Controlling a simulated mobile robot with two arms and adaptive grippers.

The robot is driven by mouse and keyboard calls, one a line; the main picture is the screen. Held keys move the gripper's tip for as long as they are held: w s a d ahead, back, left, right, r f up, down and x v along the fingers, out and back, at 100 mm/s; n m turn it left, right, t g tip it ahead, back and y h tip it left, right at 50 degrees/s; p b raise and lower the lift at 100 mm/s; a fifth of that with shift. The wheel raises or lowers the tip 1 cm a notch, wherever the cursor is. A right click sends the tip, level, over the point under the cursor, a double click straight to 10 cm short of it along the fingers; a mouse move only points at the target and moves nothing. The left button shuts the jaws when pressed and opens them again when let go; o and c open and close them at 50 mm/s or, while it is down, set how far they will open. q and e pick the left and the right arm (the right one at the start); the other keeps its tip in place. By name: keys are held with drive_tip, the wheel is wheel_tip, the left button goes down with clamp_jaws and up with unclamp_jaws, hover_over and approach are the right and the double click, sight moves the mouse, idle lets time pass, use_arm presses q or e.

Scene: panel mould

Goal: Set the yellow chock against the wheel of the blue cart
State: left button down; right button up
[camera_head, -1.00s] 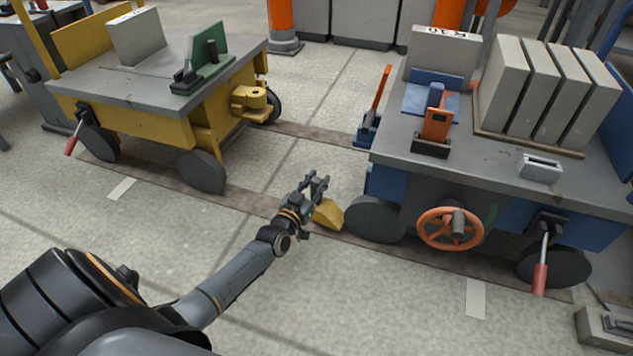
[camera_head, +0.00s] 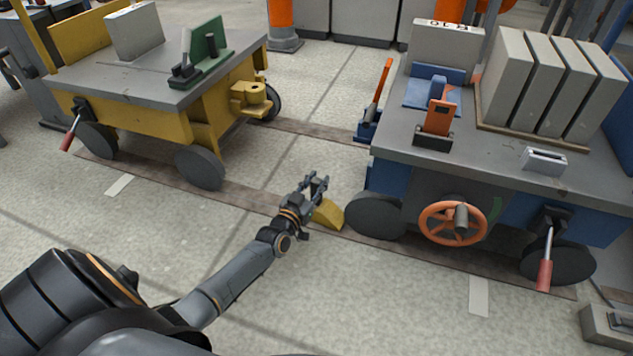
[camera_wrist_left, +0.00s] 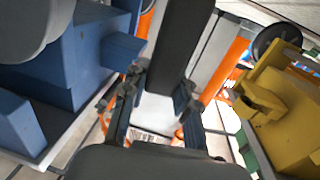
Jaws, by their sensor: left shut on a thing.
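The yellow chock (camera_head: 328,213) is low at the rail strip, just left of the near left wheel (camera_head: 374,216) of the blue cart (camera_head: 384,177). Only a very narrow gap, if any, shows between chock and wheel; I cannot tell whether they touch. My left gripper (camera_head: 315,188) is at the chock's upper left side, shut on it, and hides part of it. In the left wrist view, the fingers (camera_wrist_left: 157,108) show but the yellow chock cannot be made out. My right gripper is not in view.
A yellow cart (camera_head: 150,125) stands at the left on the same rail strips (camera_head: 248,200). The blue cart carries grey panels (camera_head: 545,85) and has an orange handwheel (camera_head: 452,223) on its near side.

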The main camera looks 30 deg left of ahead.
use_arm(q)
drive_tip(key=shift+f, duration=0.2)
drive_tip(key=c, duration=1)
unclamp_jaws()
drive_tip(key=shift+o, duration=0.2)
drive_tip(key=shift+f, duration=0.2)
drive_tip(key=s+d, duration=0.1)
drive_tip(key=s, duration=1.1)
